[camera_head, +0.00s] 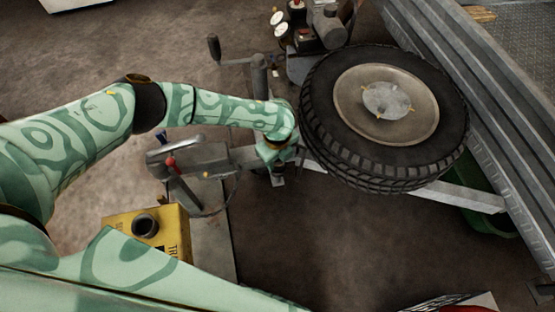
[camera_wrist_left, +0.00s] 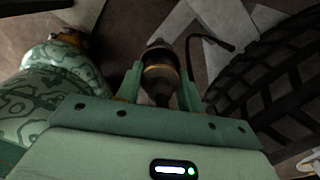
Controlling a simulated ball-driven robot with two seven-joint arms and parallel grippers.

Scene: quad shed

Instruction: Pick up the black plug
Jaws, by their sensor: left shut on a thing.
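My left gripper (camera_head: 278,158) reaches in from the left and points down beside the tyre. In the left wrist view its two fingers (camera_wrist_left: 160,88) are shut on a dark, rounded piece, the black plug (camera_wrist_left: 161,62), with a tan ring around it. In the head view the gripper and wrist mostly hide the plug; only a small dark part shows below the fingers. A thin black cable (camera_wrist_left: 212,40) curves just right of the plug in the wrist view. I cannot tell whether the plug touches anything beneath. My right gripper is not in view.
A large tyre (camera_head: 318,150) stands close to the right of my left gripper. A grey metal trailer tongue with a red-knobbed lever (camera_head: 171,163) lies to the left. A yellow box (camera_head: 170,225) is nearer. Gauges (camera_head: 280,28) stand at the back. Bare floor (camera_head: 290,240) lies in front.

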